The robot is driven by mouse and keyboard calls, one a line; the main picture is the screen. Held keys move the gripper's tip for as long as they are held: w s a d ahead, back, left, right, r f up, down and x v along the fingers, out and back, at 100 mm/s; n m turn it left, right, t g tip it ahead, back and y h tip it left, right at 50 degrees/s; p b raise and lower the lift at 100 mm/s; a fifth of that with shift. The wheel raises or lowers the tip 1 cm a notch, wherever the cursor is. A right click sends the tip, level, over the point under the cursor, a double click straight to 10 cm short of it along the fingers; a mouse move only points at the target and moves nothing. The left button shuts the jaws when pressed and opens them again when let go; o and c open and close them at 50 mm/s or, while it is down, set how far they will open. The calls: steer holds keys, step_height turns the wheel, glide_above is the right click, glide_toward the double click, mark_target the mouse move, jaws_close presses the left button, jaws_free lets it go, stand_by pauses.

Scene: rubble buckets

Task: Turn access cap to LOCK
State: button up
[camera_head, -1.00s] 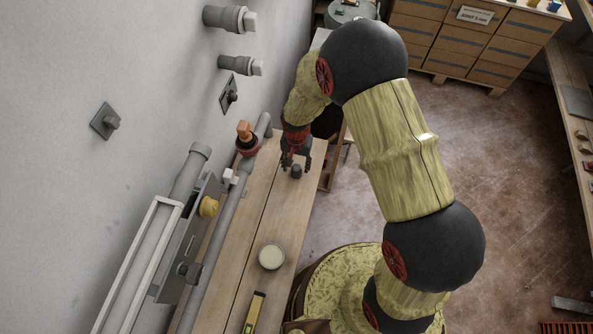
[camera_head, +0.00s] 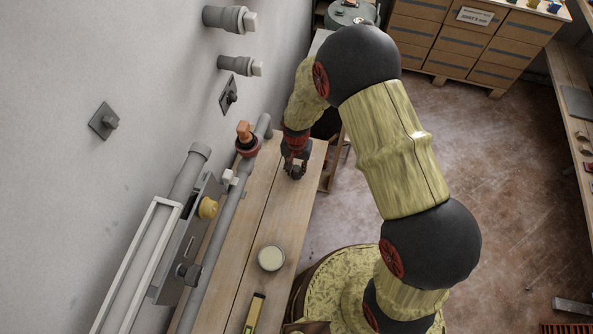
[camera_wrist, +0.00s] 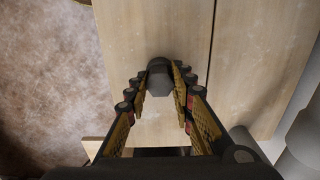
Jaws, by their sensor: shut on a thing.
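A small dark grey cap-like knob (camera_wrist: 159,72) stands on the wooden bench top; no LOCK marking on or around it is readable. My gripper (camera_wrist: 160,88) points down at the bench and is shut on this knob, one finger on each side of it. In the head view, my gripper (camera_head: 294,167) is at the far right end of the bench and mostly covers the knob.
The wooden bench (camera_head: 245,222) carries a round cream-topped tin (camera_head: 271,258) and a yellow level (camera_head: 254,313).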

steer(key=shift+c, duration=0.9)
steer(key=shift+r, duration=0.1)
steer(key=shift+r, duration=0.65)
steer(key=s+r+p, duration=0.4)
steer(key=s+r, duration=0.7)
steer(key=s, duration=0.3)
steer(key=shift+d+r, duration=0.2)
steer(key=shift+r, duration=0.05)
steer(key=o, duration=0.5)
jaws_close()
